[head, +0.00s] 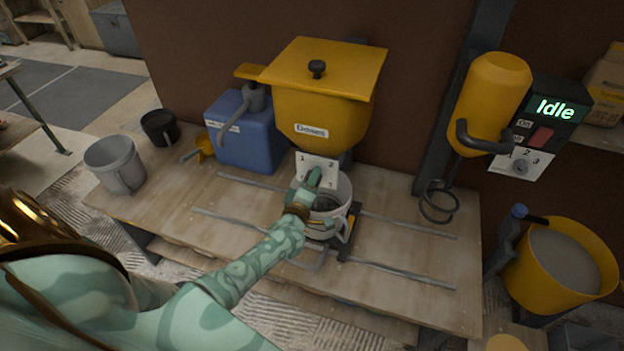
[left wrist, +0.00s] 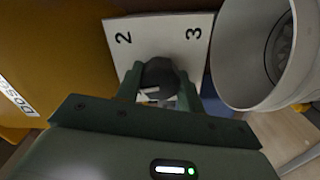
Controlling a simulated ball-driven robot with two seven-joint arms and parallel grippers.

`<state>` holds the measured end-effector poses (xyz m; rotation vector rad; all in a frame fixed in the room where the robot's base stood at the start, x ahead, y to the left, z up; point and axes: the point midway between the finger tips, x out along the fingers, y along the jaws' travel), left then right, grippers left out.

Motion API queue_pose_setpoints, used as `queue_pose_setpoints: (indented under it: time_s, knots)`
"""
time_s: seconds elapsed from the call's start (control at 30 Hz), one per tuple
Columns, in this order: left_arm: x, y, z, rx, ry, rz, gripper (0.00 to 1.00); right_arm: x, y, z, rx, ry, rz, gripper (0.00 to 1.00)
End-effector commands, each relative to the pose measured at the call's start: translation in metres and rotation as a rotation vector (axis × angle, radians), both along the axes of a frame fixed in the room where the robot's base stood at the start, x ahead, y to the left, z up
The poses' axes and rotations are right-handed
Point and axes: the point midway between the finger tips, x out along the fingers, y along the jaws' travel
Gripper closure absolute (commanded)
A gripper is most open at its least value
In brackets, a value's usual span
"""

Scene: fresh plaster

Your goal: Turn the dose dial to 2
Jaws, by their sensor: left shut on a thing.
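The dose dial is a dark knob (left wrist: 160,72) on a white number plate (head: 318,166) at the front of the yellow hopper (head: 318,105). My left gripper (head: 313,180) reaches up to the plate and hides the knob in the head view. In the left wrist view my left gripper (left wrist: 160,88) is shut on the knob, one finger on each side. The plate shows a 2 at upper left and a 3 at upper right there. A pale mark shows on the knob's lower side; I cannot tell which number it points at. My right gripper is not in view.
A pale grey bucket (head: 342,198) stands just below the plate, close to my left gripper. A blue jerrycan (head: 240,135) and a grey pot (head: 113,163) stand left on the wooden bench (head: 400,275). Right are a control box reading Idle (head: 555,108) and a yellow tub (head: 565,260).

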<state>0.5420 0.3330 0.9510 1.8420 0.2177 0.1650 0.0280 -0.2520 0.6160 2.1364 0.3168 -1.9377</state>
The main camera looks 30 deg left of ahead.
Motion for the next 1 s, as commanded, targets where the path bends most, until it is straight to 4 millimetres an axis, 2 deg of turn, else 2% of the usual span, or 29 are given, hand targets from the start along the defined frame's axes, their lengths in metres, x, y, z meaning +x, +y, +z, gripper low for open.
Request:
queue_pose_setpoints:
  time_s: [0.6,1.0]
  knots:
    - [-0.001,-0.001,-0.002,0.562,0.14,-0.002,0.85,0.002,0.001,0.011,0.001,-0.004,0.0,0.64]
    - [-0.001,-0.001,-0.003,0.841,0.208,-0.004,0.85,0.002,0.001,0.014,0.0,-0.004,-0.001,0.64]
